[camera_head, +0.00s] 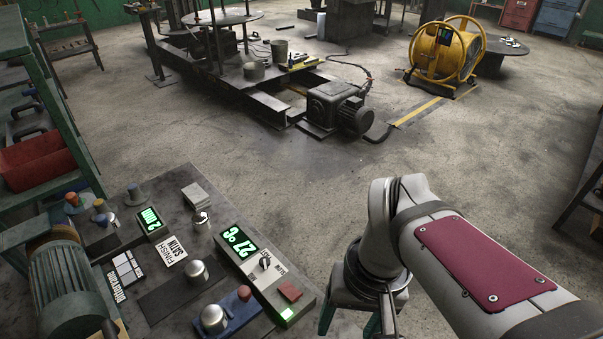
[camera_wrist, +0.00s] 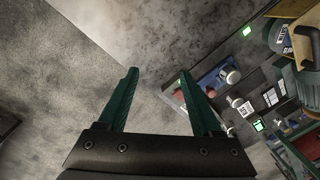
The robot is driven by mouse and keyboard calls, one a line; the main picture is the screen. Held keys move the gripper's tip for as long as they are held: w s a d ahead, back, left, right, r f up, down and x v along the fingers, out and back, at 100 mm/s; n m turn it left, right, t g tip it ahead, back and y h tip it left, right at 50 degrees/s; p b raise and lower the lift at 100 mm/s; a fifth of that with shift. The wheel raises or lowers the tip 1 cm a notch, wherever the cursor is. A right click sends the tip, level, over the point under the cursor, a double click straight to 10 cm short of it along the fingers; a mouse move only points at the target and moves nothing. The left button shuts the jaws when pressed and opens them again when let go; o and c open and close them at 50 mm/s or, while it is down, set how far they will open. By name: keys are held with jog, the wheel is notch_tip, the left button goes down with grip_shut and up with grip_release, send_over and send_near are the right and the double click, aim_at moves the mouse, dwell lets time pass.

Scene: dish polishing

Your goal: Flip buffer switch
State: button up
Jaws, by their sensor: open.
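A grey control box (camera_head: 262,270) sits on the bench at lower left, with a green 27 °C display. A small dark switch with a pale lever (camera_head: 265,262) is on its top beside a printed label, with a red block and a lit green square near its front end. The label is too small to read surely. My gripper (camera_head: 350,322) hangs right of the box, partly cut off by the lower edge. In the wrist view its two green fingers (camera_wrist: 160,72) are apart and empty, over floor.
The bench (camera_head: 180,215) also holds metal knobs, a blue tray (camera_head: 232,316), a finish label (camera_head: 171,251) and a second display (camera_head: 150,221). A green motor (camera_head: 62,290) stands at its left. A red bin (camera_head: 35,160) is on the shelf. Open floor lies beyond.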

jog(key=w+a+n, duration=0.3)
jog(key=w+n, duration=0.1)
jog(key=w, duration=0.3)
jog(key=n+h, duration=0.1)
jog(key=n, duration=0.4)
send_near(293, 293)
jog(key=shift+n, duration=0.3)
notch_tip(293, 293, down, 8)
jog(key=shift+s+a+f, duration=0.1)
jog(key=shift+a, duration=0.05)
jog(key=shift+c, duration=0.3)
grip_shut()
